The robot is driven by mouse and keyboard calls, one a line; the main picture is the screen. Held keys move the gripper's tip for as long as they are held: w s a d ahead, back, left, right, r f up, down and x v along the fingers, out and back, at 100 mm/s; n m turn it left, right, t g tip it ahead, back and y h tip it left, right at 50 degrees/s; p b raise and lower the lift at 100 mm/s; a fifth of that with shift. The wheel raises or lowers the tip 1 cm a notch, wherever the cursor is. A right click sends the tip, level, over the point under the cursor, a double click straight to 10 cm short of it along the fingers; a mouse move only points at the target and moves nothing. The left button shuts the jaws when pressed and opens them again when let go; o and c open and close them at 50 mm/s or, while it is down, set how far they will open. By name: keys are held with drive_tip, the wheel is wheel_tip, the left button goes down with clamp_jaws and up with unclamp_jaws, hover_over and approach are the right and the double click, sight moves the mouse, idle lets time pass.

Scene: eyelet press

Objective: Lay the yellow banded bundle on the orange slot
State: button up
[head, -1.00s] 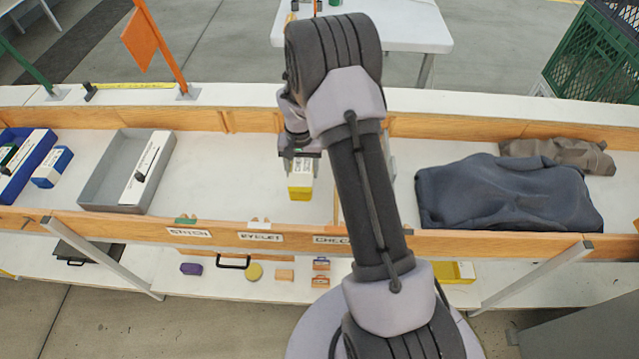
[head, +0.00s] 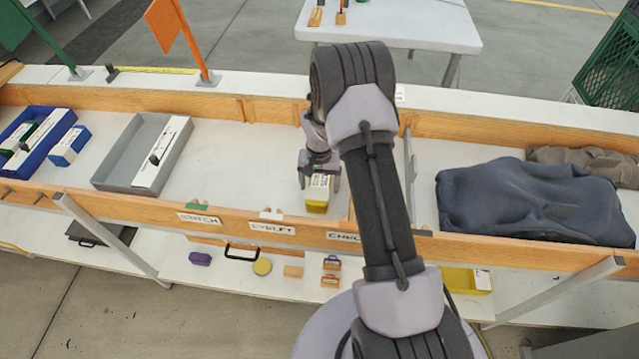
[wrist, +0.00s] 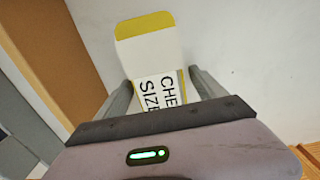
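The yellow banded bundle (head: 317,194) is a white block with black print and a yellow end, in the open bay left of the thin divider. It also shows in the wrist view (wrist: 148,55), with its printed part toward me. My gripper (head: 320,178) is above and around it, one finger on each side. In the wrist view my fingers (wrist: 162,78) look slightly wider than the bundle, with a narrow gap at the right. No slot marked orange is plain; an orange flag (head: 168,35) stands on the back ledge behind a grey tray (head: 112,178).
The grey tray holds a white block with a black handle. A blue tray (head: 12,165) and a blue banded block (head: 68,147) are further left. A dark cloth heap (head: 530,205) fills the right bay. A wooden front rail (head: 395,244) with labels runs close before the bundle.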

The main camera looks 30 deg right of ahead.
wheel_tip(320, 180, up, 12)
drive_tip(key=p, duration=0.5)
wheel_tip(320, 180, up, 12)
drive_tip(key=t, duration=0.1)
hover_over(320, 182)
drive_tip(key=s+a, duration=0.1)
drive_tip(key=a, duration=0.3)
drive_tip(key=s+a+r+t, duration=0.1)
drive_tip(key=s+a+r, duration=0.25)
drive_tip(key=r, duration=0.35)
drive_tip(key=s+a+r+t, duration=0.1)
drive_tip(key=s+a+r, duration=0.2)
drive_tip(key=s, duration=0.4)
drive_tip(key=s+a+r+n+t+y, duration=0.1)
drive_tip(key=s+a+r, duration=0.2)
drive_tip(key=s, duration=0.4)
drive_tip(key=s+a+r+n+t+y, duration=0.1)
drive_tip(key=s+a+r, duration=0.2)
drive_tip(key=s+r, duration=0.2)
drive_tip(key=shift+s+a+t, duration=0.2)
drive_tip(key=shift+s+t, duration=0.2)
drive_tip(key=shift+s, duration=0.8)
